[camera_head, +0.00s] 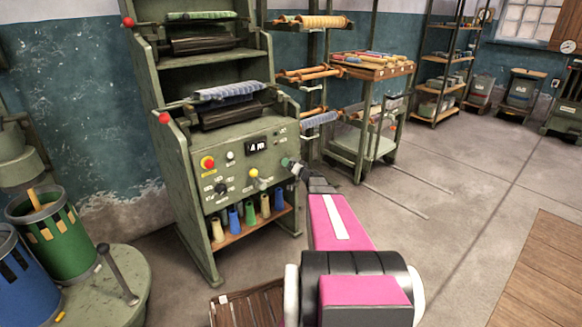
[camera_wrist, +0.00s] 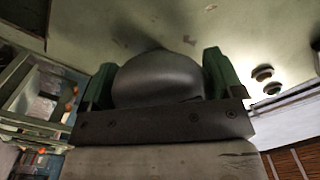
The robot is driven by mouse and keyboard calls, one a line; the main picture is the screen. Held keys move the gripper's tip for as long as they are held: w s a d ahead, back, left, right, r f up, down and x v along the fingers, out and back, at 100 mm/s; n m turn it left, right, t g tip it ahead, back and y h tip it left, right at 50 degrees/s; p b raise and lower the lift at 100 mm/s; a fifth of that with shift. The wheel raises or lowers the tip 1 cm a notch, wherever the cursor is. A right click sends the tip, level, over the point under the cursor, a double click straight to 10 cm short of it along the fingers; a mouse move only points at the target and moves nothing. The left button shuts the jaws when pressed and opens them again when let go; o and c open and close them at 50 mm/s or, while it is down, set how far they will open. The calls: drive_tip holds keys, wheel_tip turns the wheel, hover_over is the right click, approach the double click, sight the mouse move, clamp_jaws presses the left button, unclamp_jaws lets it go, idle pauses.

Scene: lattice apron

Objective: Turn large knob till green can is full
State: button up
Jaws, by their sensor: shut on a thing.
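The green can (camera_head: 62,236) stands at the left in the head view, on a round green base. A tan stick-like piece shows at its mouth; how full it is I cannot tell. The green machine's sloping control panel (camera_head: 240,181) is at the centre. My gripper (camera_head: 292,165) is at the right part of this panel. In the wrist view, its green fingers (camera_wrist: 160,80) stand on both sides of a dark grey rounded knob (camera_wrist: 155,78) and are shut on it. In the head view my gripper hides this knob.
The panel also bears a red button (camera_head: 208,162), a yellow knob (camera_head: 254,173), a black knob (camera_head: 221,188) and a small display (camera_head: 257,145). Coloured spools (camera_head: 235,219) stand on a shelf below. A blue can (camera_head: 22,275) is beside the green can. The floor at right is open.

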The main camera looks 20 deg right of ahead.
drive_tip(key=m, duration=0.4)
drive_tip(key=shift+m, duration=0.4)
drive_tip(key=m, duration=0.5)
drive_tip(key=shift+r, duration=0.2)
drive_tip(key=m, duration=0.5)
drive_tip(key=shift+r+m, duration=0.1)
drive_tip(key=shift+m, duration=0.3)
drive_tip(key=m, duration=0.4)
drive_tip(key=shift+m, duration=0.3)
drive_tip(key=o, duration=0.7)
drive_tip(key=v, duration=1.1)
drive_tip(key=shift+r, duration=0.1)
